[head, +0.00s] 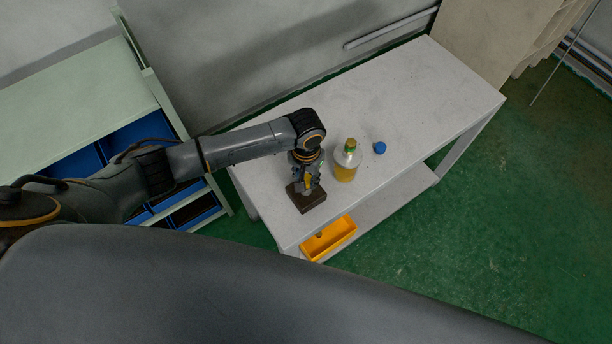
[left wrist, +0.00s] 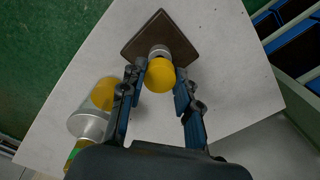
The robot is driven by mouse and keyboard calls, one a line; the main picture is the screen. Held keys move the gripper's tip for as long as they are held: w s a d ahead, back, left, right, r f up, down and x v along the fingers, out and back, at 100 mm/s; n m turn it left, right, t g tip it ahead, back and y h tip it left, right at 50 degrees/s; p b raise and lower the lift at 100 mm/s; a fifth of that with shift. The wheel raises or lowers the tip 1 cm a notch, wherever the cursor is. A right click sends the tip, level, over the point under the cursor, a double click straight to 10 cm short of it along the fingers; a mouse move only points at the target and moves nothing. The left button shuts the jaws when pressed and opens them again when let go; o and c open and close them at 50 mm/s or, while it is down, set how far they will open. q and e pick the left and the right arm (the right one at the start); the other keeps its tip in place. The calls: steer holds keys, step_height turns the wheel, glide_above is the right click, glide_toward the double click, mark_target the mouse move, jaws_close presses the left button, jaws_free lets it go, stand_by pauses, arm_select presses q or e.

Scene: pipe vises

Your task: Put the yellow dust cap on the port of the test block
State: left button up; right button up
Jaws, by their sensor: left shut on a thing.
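The test block (head: 310,201) is a dark brown square base on the white table near its left end. It also shows in the left wrist view (left wrist: 140,45), with a grey metal port (left wrist: 158,51) rising from it. The yellow dust cap (left wrist: 160,75) is between the fingers of my left gripper (left wrist: 159,80), which is shut on it. The cap is in line with the port and partly covers it in this view; I cannot tell whether it is seated. In the head view my left gripper (head: 307,182) points down over the block. My right gripper is not in view.
A bottle (head: 346,166) with yellow liquid stands close beside my left gripper. A small blue cap (head: 380,148) lies beyond it. The table's right half (head: 440,100) is clear. A shelf unit with blue bins (head: 135,137) stands at left.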

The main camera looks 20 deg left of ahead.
arm_select(q)
steer(key=shift+p, duration=0.35)
stand_by(0.8)
steer(key=shift+p, duration=0.35)
steer(key=shift+p, duration=0.5)
steer(key=shift+f, duration=0.3)
stand_by(0.5)
steer(key=shift+f+b, duration=0.85)
steer(key=shift+f, duration=0.25)
